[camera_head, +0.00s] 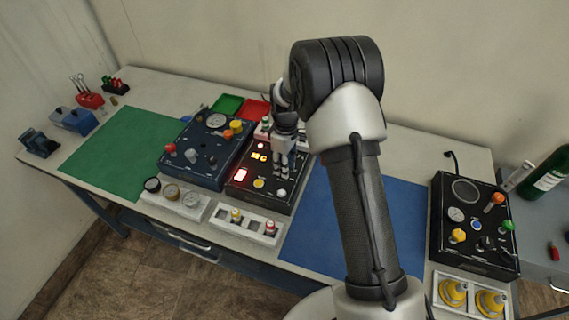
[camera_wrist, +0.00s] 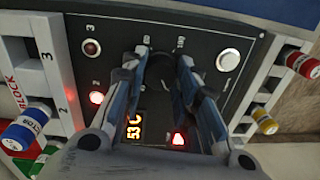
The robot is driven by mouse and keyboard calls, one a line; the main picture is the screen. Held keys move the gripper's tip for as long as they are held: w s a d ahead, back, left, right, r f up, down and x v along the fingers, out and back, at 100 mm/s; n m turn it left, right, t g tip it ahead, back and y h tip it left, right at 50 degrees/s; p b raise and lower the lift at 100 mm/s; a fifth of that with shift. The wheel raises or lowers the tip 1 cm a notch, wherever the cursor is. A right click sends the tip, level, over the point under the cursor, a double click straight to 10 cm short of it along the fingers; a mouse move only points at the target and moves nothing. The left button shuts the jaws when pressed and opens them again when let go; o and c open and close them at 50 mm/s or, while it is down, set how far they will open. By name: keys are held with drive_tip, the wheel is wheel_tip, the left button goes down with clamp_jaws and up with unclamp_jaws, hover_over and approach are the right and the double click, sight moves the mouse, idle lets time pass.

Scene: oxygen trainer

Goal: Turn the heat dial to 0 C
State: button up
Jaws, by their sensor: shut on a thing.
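The black heat panel (camera_head: 262,195) lies in the middle of the bench in the head view, and its face (camera_wrist: 205,45) fills the middle of the wrist view. My gripper (camera_head: 281,170) reaches down onto it from above. In the wrist view my gripper (camera_wrist: 163,58) has a finger on each side of the dark heat dial (camera_wrist: 162,70), closed on it. The fingers and shadow hide much of the dial, and I cannot make out its pointer. Scale marks show above it. An orange display (camera_wrist: 134,126) appears to read 53 C.
A white button (camera_wrist: 228,60) and a lit red lamp (camera_wrist: 96,98) are near the fingers. White racks with coloured plugs (camera_wrist: 302,60) flank the panel. A blue panel (camera_head: 206,150) stands left; a blue mat (camera_head: 320,220) lies clear to the right.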

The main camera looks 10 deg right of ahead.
idle(0.4)
drive_tip(key=o, duration=1.1)
drive_tip(key=shift+w+d+r, duration=0.1)
drive_tip(key=shift+w+r, duration=0.05)
drive_tip(key=shift+r, duration=2.9)
drive_tip(key=shift+w+d+r, duration=0.1)
drive_tip(key=shift+r, duration=2.9)
